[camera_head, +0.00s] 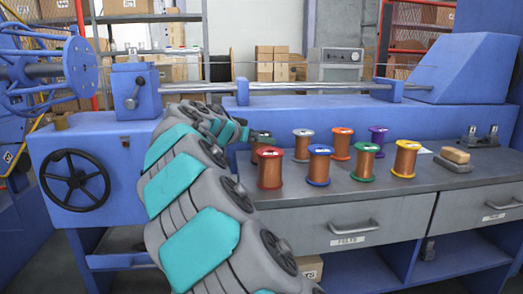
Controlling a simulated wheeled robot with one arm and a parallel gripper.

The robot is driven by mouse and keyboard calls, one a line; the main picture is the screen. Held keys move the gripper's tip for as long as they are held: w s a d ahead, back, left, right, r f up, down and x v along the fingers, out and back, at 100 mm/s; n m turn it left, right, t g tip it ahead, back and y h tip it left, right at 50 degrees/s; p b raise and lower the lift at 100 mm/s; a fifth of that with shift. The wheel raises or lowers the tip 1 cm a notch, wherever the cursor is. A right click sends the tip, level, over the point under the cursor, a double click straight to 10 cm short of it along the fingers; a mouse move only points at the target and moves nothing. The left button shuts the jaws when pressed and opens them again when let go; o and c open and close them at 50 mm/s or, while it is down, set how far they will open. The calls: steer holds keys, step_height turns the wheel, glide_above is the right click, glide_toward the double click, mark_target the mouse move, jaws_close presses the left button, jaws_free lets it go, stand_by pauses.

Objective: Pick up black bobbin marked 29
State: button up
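A bobbin with a dark, seemingly black flange (260,134) stands at the left end of the group on the grey bench top. Its lower part is hidden behind the red bobbin, and I cannot read any number on it. My arm reaches in from the bottom of the picture, and its end with my gripper (246,129) is just left of the dark bobbin. The gripper is small and partly hidden, so I cannot tell whether its fingers are open, shut or touching the bobbin.
A wood-topped brush or block (455,156) lies right. A blue machine wall (320,118) rises behind.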

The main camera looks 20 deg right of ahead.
steer(key=x, duration=0.6)
steer(key=shift+f, duration=0.3)
steer(key=shift+a, duration=0.1)
jaws_close()
stand_by(0.4)
